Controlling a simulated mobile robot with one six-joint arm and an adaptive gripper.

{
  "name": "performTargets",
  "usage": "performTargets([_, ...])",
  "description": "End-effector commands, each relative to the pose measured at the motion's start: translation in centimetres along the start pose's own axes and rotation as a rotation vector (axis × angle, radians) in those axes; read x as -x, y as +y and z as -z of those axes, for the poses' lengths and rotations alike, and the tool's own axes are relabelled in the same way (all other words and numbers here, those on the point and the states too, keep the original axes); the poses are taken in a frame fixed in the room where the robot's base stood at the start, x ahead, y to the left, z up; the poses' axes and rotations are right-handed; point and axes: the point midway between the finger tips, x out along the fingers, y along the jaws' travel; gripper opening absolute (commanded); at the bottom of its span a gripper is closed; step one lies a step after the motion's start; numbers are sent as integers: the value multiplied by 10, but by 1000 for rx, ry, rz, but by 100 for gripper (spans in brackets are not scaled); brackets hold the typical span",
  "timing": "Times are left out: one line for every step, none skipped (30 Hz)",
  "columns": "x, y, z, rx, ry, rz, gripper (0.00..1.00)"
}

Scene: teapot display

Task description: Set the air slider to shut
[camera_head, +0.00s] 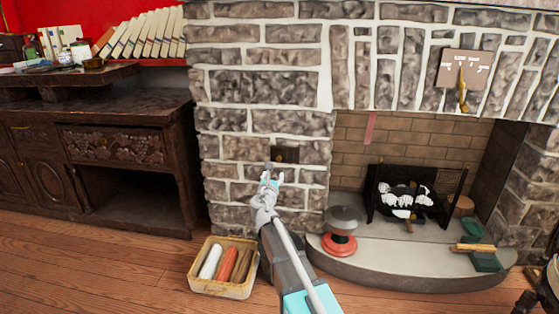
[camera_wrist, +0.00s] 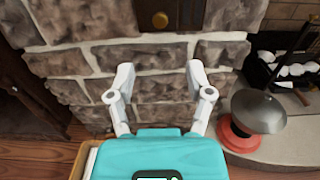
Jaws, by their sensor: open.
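A small dark plate with a brass knob, which looks like the air slider (camera_head: 286,155), is set in the stone wall left of the fireplace opening. In the wrist view the plate (camera_wrist: 180,15) is at the top edge, partly cut off, with its round brass knob (camera_wrist: 160,19) near the middle. My gripper (camera_head: 269,178) is in front of the wall, just below and slightly left of the plate in the head view. In the wrist view my gripper (camera_wrist: 160,80) has its two fingers spread apart with nothing between them. It does not appear to touch the knob.
A basket (camera_head: 223,290) with candle-like rolls stands on the floor below. A grey bowl (camera_head: 343,220) on a red base (camera_head: 339,244) is right of my arm, by the hearth (camera_head: 400,270). A fire grate (camera_head: 385,210) stands in the fireplace. A dark cabinet (camera_head: 130,104) is at left.

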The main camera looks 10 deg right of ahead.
Motion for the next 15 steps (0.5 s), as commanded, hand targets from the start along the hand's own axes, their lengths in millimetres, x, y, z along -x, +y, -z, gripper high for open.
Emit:
performTargets([-1,0,0,-1,0,0,67])
performTargets([-2,0,0,-1,0,0,67])
performTargets([-4,0,0,-1,0,1,67])
performTargets([-5,0,0,-1,0,1,67])
performTargets([-7,0,0,-1,0,1,67])
performTargets([-9,0,0,-1,0,1,67])
performTargets([-12,0,0,-1,0,1,67])
performTargets([-14,0,0,-1,0,1,67])
performTargets([-18,1,0,-1,0,1,67])
performTargets([-22,1,0,-1,0,1,67])
performTargets([-25,1,0,-1,0,1,67])
performTargets([-30,1,0,-1,0,1,67])
performTargets([-34,1,0,-1,0,1,67])
performTargets([-39,1,0,-1,0,1,67])
performTargets([-45,1,0,-1,0,2,67])
